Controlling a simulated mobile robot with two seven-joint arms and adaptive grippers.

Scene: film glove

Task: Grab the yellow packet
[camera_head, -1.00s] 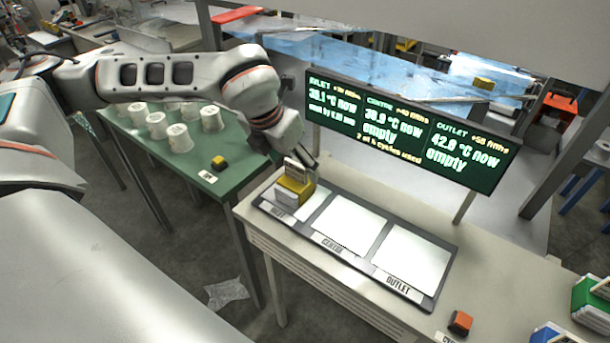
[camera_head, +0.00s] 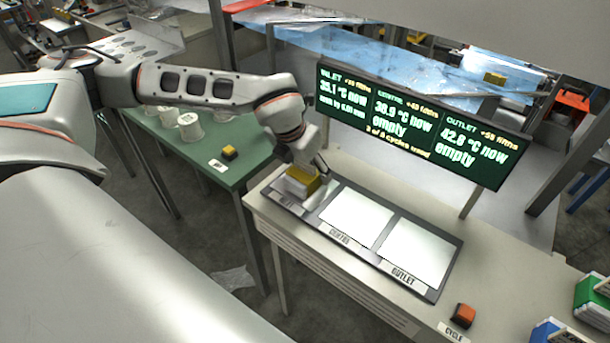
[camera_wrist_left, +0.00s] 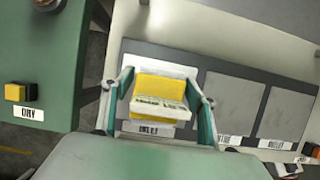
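The yellow packet (camera_head: 302,181) is a yellow block with a pale printed label. It stands on the inlet pad at the left end of the dark tray (camera_head: 372,258). In the left wrist view the packet (camera_wrist_left: 160,88) is between the two fingers of my left gripper (camera_wrist_left: 160,80). The fingers are spread, one on each side of it, and close to its sides; firm contact does not show. In the head view my left gripper (camera_head: 310,172) is right over the packet and hides part of it. My right gripper is not in view.
The centre pad (camera_head: 355,218) and outlet pad (camera_head: 417,252) are bare. A display board (camera_head: 415,125) stands behind the tray. An orange button (camera_head: 462,316) is at the front right. The green table (camera_head: 235,180) at left holds white cups and a yellow-black button (camera_head: 230,152).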

